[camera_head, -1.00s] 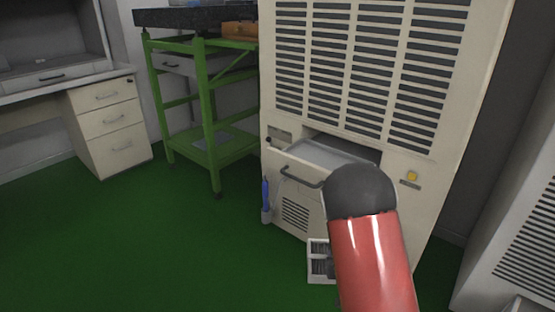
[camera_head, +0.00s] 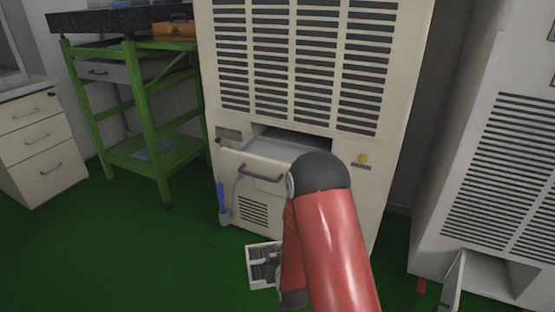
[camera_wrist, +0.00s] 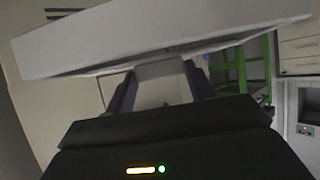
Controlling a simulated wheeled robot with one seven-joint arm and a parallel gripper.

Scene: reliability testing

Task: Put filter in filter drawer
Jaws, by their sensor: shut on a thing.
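The filter (camera_head: 251,267), a white frame with dark slats, is low in front of the cabinet in the head view. My gripper (camera_wrist: 158,85) is shut on the filter's pale tab in the wrist view, where the filter (camera_wrist: 160,38) spans the top as a tilted white slab. In the head view my gripper is partly hidden by my red arm. The filter drawer (camera_head: 250,174) is pulled out of the beige cabinet, with a grey handle on its front. The filter is below the drawer and apart from it. My arm hides the drawer's right side.
The beige cabinet (camera_head: 300,60) has slatted vents above the drawer and a yellow button at right. A blue-handled object (camera_head: 222,200) is at its left side. A green trolley (camera_head: 150,150) and white drawers stand left. Another vented cabinet (camera_head: 500,170) stands right. Green floor is clear at front left.

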